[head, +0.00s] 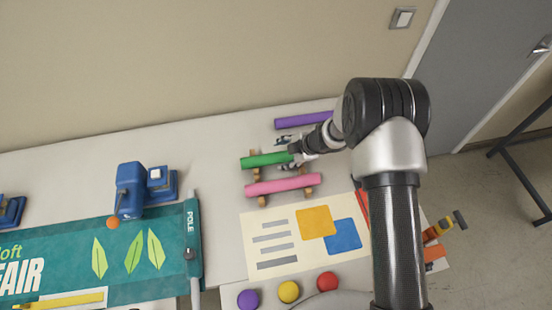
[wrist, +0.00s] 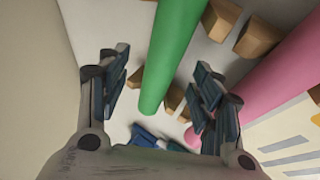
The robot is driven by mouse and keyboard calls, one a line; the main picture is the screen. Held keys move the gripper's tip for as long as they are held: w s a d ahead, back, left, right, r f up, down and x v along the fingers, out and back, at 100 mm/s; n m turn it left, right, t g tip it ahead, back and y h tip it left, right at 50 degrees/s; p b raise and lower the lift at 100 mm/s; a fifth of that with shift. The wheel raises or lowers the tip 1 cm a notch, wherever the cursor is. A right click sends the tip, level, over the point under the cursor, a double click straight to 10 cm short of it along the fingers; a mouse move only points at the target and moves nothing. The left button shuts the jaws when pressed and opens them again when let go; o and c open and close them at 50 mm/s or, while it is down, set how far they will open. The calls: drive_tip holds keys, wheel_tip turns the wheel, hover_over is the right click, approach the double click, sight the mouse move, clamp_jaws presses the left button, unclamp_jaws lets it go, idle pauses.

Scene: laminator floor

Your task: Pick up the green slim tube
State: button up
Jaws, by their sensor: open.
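The green slim tube (head: 266,159) lies on small wooden rests on the white table in the head view, between a purple tube and a pink tube. In the wrist view the green tube (wrist: 171,55) runs down from the top edge, and its near end lies between my open fingers. My gripper (head: 297,150) is at the right end of the green tube in the head view. In the wrist view my gripper (wrist: 160,88) has a finger on each side of the tube, with gaps visible on both sides. Nothing is held.
The pink tube (head: 283,185) lies close beside the green one, nearer the front. The purple tube (head: 304,120) lies behind, towards the wall. Wooden rests (wrist: 259,37) show in the wrist view. A poster (head: 278,263), a blue device (head: 130,188) and a teal banner (head: 75,262) occupy the table.

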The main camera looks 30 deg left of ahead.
sight(280, 157)
drive_tip(key=x, duration=0.4)
drive_tip(key=shift+s+f+b, duration=0.1)
drive_tip(key=shift+f+b, duration=0.2)
drive_tip(key=shift+b, duration=0.1)
drive_tip(key=shift+c, duration=0.4)
drive_tip(key=shift+r, duration=0.1)
drive_tip(key=c, duration=1.1)
